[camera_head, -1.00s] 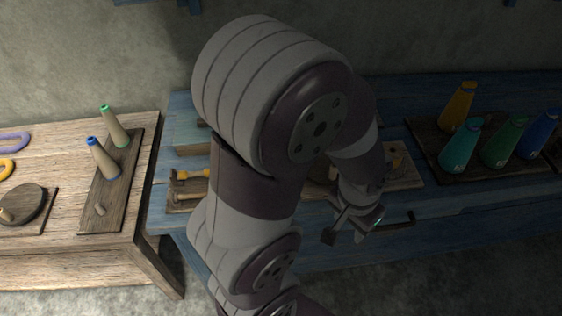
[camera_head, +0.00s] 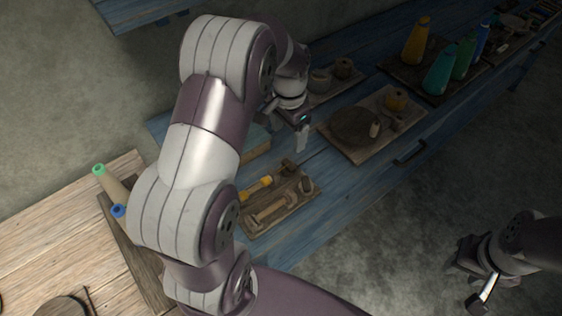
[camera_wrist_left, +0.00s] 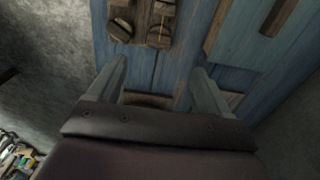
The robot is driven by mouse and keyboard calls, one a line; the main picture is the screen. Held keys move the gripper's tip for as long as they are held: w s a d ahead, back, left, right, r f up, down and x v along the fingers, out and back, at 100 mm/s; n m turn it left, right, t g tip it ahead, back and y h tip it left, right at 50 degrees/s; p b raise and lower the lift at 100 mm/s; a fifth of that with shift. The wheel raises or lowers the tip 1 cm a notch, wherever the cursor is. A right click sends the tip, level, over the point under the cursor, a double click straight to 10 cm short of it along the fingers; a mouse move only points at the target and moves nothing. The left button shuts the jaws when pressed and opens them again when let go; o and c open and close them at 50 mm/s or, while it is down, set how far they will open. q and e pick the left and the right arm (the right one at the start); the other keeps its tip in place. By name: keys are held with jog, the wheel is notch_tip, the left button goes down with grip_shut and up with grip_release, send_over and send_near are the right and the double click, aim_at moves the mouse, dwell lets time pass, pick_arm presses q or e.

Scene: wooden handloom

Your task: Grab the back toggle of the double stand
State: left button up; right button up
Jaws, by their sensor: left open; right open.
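The double stand is a dark wooden board (camera_head: 146,272) on the pale table at the left. It holds a green-topped cone (camera_head: 110,183) and a blue-topped cone (camera_head: 118,211). My left arm covers much of the board, and I see no toggle on it. My left gripper (camera_head: 284,124) is open and empty over the blue bench, well right of the stand. In the left wrist view its two fingers (camera_wrist_left: 160,78) are apart above blue planks; the stand is not recognisable there. My right gripper (camera_head: 474,278) is open and empty over the floor at lower right.
The blue bench (camera_head: 330,185) carries a tool tray (camera_head: 277,213) with a yellow-handled tool, a board with a dark disc (camera_head: 354,126), and coloured cones (camera_head: 440,70) further back. A blue shelf (camera_head: 140,12) hangs at upper left. Bare floor lies at lower right.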

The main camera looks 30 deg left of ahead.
aim_at(289, 164)
pick_arm(q)
jog(key=f, duration=1.2)
jog(key=shift+w+d+f+p, duration=0.1)
jog(key=shift+w+d+p, duration=0.1)
jog(key=shift+p, duration=0.15)
jog(key=c, duration=1.1)
